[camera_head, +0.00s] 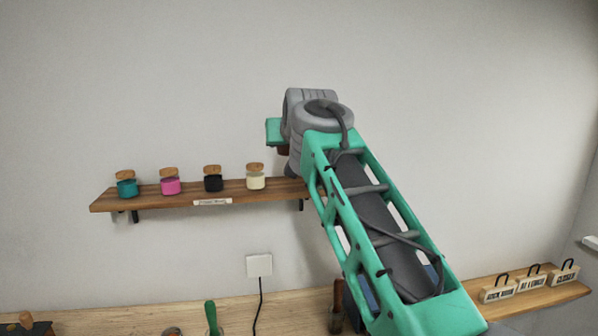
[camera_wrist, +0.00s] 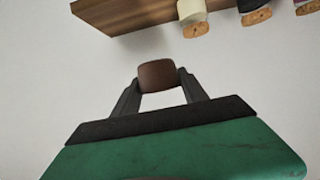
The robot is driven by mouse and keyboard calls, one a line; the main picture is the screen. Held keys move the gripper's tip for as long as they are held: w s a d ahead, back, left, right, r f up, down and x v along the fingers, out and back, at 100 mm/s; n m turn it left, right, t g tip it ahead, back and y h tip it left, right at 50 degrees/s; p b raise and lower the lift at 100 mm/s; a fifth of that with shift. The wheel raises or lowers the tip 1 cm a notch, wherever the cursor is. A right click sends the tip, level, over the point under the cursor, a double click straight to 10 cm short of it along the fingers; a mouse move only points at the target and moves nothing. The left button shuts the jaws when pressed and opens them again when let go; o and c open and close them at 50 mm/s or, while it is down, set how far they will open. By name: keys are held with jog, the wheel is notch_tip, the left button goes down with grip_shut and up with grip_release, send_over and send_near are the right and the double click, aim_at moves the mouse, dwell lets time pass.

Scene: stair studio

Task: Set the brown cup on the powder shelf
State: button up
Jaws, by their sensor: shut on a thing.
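The brown cup (camera_wrist: 157,74) is held between the two dark fingers of my gripper (camera_wrist: 158,82) in the wrist view. In the head view only a small brown patch of the cup (camera_head: 284,151) shows under my gripper (camera_head: 274,133); the arm hides the rest. The wooden powder shelf (camera_head: 145,199) is on the wall, with a small label too blurred to read. My gripper is near the shelf's right end. In the wrist view the shelf (camera_wrist: 120,14) is at the top, with a visible gap from the cup.
Corked jars stand on the shelf: teal (camera_head: 127,187), pink (camera_head: 170,186), black (camera_head: 213,183) and cream (camera_head: 256,181). Bare shelf shows right of the cream jar.

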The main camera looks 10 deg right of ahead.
aim_at(300, 185)
jog(key=w+d+f, duration=0.1)
jog(key=w+f, duration=0.1)
jog(key=f, duration=0.1)
jog(key=w+d+f+p, duration=0.1)
jog(key=w+f, duration=0.1)
jog(key=f, duration=0.1)
jog(key=w+d+f+p, duration=0.1)
jog(key=w+d+f, duration=0.1)
jog(key=f, duration=0.1)
jog(key=shift+f, duration=0.1)
jog(key=shift+s+f, duration=0.1)
jog(key=shift+f, duration=0.2)
jog(key=shift+f, duration=0.15)
jog(key=o, duration=1.4)
